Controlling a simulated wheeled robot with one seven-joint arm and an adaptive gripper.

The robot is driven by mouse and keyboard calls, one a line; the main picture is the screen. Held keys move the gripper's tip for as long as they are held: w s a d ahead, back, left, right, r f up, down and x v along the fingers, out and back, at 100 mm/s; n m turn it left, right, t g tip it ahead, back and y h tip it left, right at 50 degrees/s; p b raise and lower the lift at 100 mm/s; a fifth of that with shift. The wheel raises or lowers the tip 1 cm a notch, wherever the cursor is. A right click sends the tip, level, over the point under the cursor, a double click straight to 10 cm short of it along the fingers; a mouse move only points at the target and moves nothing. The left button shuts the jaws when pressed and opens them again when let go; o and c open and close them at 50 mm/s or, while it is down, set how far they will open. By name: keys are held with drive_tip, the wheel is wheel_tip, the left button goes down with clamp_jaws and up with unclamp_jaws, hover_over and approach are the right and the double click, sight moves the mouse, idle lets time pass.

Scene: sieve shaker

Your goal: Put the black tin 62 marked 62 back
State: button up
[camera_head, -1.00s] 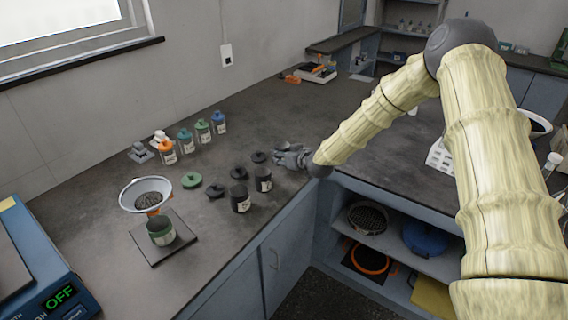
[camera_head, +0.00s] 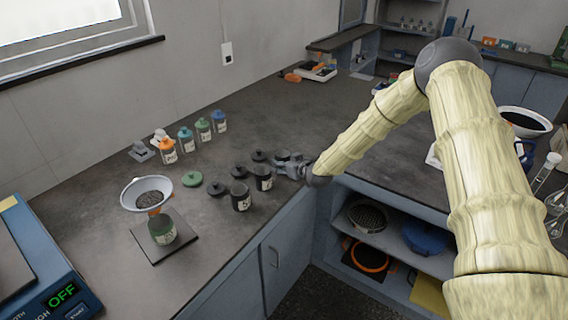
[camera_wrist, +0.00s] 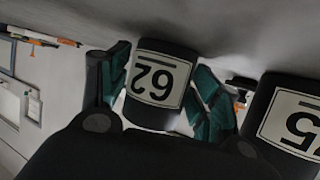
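The black tin 62 (camera_head: 263,179) stands upright on the dark bench, near the front edge. In the wrist view the tin (camera_wrist: 160,111) appears upside down, with its white label reading 62. My gripper (camera_head: 284,165) is low over the bench, just right of the tin. In the wrist view its teal-padded fingers (camera_wrist: 162,88) stand on either side of the tin. They look open, with a slim gap at the left; whether the right finger touches is unclear. A second black tin (camera_head: 240,197) stands to the left, its label partly cut off in the wrist view (camera_wrist: 289,124).
Black lids (camera_head: 217,188) lie behind the tins, beside a green lid (camera_head: 192,179). Several jars with coloured lids (camera_head: 186,141) stand by the wall.

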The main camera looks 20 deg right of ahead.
idle(0.3)
drive_tip(key=shift+r, duration=0.2)
drive_tip(key=shift+s+d, duration=0.1)
drive_tip(key=shift+s, duration=0.2)
drive_tip(key=b+v, duration=0.1)
drive_tip(key=v, duration=1)
drive_tip(key=shift+s+r+b, duration=0.15)
drive_tip(key=shift+b, duration=0.2)
